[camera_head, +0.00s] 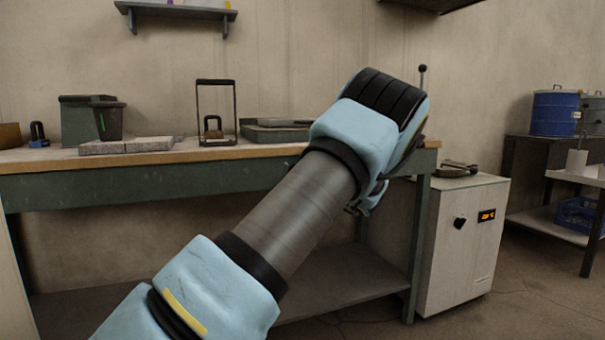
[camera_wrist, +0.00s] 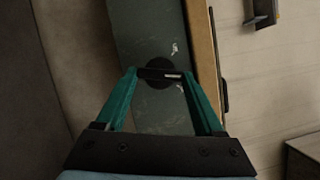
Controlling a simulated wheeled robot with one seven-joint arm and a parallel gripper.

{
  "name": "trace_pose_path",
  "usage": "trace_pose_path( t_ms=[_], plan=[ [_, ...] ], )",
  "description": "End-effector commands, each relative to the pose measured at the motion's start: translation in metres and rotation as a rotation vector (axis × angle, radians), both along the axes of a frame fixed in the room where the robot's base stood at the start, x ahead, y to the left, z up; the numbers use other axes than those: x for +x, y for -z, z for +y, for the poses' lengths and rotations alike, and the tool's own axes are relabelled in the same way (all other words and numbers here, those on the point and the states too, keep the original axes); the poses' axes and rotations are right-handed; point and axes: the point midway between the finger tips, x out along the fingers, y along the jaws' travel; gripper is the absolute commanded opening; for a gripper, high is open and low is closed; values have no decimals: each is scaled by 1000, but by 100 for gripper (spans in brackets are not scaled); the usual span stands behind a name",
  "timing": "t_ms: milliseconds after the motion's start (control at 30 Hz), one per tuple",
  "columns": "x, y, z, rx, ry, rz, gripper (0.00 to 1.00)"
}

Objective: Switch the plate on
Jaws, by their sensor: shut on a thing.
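In the wrist view, a round black knob (camera_wrist: 159,62) with a raised bar is mounted on the green front rail of the workbench (camera_wrist: 150,30). My gripper (camera_wrist: 160,75) has its two green fingers on the ends of that bar and is shut on the knob. The bar lies across the picture, with a small pale mark on it. In the head view, my arm hides the knob and most of my gripper. A low, flat grey-green unit (camera_head: 275,133), which may be the plate, sits on the bench left of my wrist. No lit indicator shows on it.
A pale cabinet (camera_head: 460,255) with a black knob and a lit orange display stands right of the bench.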

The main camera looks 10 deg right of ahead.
Motion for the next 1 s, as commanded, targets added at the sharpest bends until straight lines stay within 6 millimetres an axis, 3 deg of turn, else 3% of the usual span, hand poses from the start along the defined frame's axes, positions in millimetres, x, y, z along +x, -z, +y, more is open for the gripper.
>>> trace_pose_path(
  t_ms=[500,1000],
  plan=[
    [-1,3,1,403,2,52,14],
    [-1,6,1,520,4,68,14]
  ],
)
